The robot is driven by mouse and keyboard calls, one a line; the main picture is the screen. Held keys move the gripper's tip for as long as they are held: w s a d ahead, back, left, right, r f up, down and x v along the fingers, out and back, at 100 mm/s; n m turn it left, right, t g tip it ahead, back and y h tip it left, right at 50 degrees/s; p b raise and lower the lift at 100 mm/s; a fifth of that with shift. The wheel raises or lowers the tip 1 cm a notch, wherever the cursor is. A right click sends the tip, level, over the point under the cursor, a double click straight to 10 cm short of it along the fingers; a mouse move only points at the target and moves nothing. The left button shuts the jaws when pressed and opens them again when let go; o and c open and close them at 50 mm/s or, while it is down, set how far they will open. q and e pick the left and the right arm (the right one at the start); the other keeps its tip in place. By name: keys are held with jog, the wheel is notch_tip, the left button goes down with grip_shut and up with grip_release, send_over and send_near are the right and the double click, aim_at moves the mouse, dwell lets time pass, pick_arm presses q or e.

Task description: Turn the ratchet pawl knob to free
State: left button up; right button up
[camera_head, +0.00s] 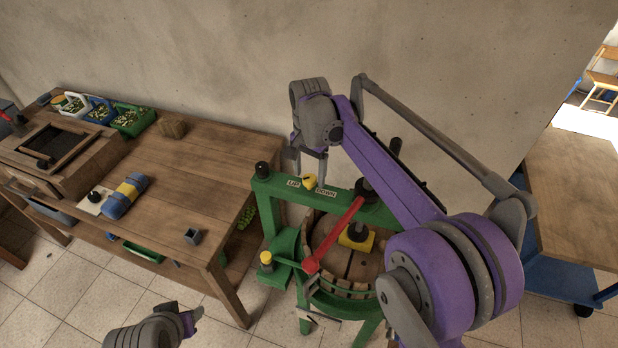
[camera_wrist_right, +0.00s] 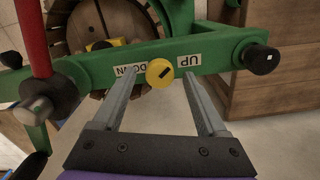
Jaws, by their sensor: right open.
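A round yellow knob (camera_head: 310,182) sits on the green crossbeam (camera_head: 349,203) of a press, between the labels UP (camera_head: 293,184) and DOWN (camera_head: 326,192). In the right wrist view the knob (camera_wrist_right: 160,72) shows a black slanted mark on its face. My right gripper (camera_wrist_right: 161,76) is open, with one fingertip on each side of the knob; contact cannot be told. In the head view the right gripper (camera_head: 311,175) hangs down at the crossbeam. My left gripper (camera_head: 193,320) shows only partly at the bottom, away from the press; its jaws are unclear.
A red lever (camera_head: 334,235) crosses above the slatted press basket (camera_head: 325,232). Black knobs (camera_head: 262,169) stand on the crossbeam. Another table (camera_head: 578,175) stands at right.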

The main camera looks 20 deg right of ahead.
jog(key=shift+f, duration=1.1)
grip_shut()
jog(key=shift+n, duration=0.3)
jog(key=n, duration=0.4)
jog(key=shift+n, duration=0.3)
jog(key=shift+n+b, duration=0.3)
jog(key=shift+n, duration=1.9)
